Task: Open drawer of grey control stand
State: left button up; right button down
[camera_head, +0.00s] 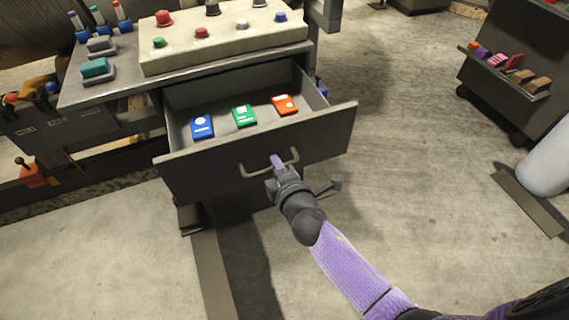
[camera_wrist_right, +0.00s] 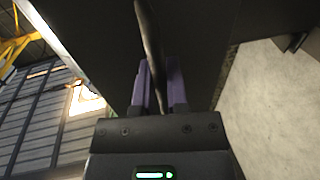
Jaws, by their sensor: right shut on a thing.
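The grey control stand (camera_head: 120,85) is at the upper left of the head view, with its drawer (camera_head: 325,140) pulled well out. Inside the drawer lie a blue card (camera_head: 202,127), a green card (camera_head: 244,115) and an orange-red card (camera_head: 285,104). My right gripper (camera_head: 277,162) is at the bar handle (camera_head: 252,173) on the drawer front. In the right wrist view the purple fingers (camera_wrist_right: 160,90) are shut on the handle (camera_wrist_right: 150,40), one on each side of it. My left gripper does not show.
A cream panel (camera_head: 185,60) with several coloured knobs sits on the stand's top. A dark cart (camera_head: 520,55) with small items in a tray stands at the right. A pale cylinder (camera_head: 550,165) is at the right edge. The concrete floor between is clear.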

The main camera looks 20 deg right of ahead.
jog(key=shift+r, duration=0.35)
jog(key=shift+w, duration=0.2)
jog(key=c, duration=0.7)
grip_release()
jog(key=shift+s, duration=0.15)
jog(key=shift+f, duration=0.15)
jog(key=p+v, duration=0.2)
jog(key=v, duration=0.8)
